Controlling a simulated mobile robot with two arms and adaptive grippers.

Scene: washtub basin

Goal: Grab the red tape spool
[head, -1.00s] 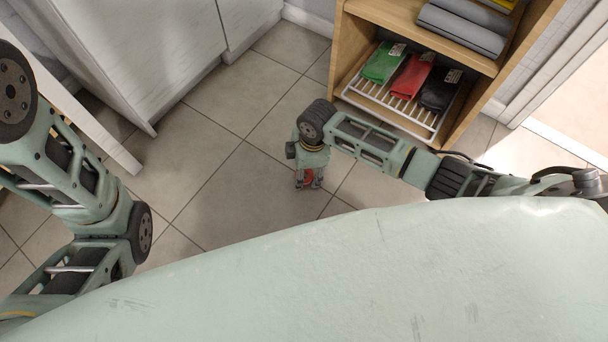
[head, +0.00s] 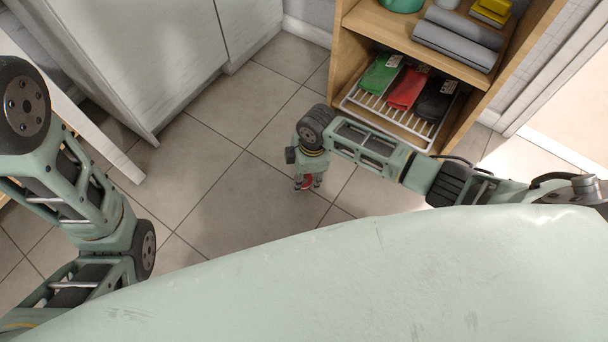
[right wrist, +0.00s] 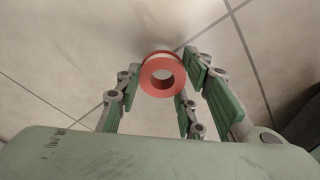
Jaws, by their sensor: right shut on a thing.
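The red tape spool (right wrist: 162,76) sits between the fingers of my right gripper (right wrist: 165,80) in the right wrist view. Its round flange with the centre hole faces the camera, and a pale band shows behind it. In the head view my right gripper (head: 307,183) points down over the tiled floor, shut on the spool (head: 306,184), which is mostly hidden by the fingers. I cannot tell from this view how far the spool is above the floor. My left arm is at the left edge; its gripper is out of view.
A wooden shelf (head: 346,70) stands at the upper right with green, red and black folded items on a white rack (head: 378,112). White cabinets (head: 130,50) stand at the upper left. The tiled floor (head: 215,150) between them is clear.

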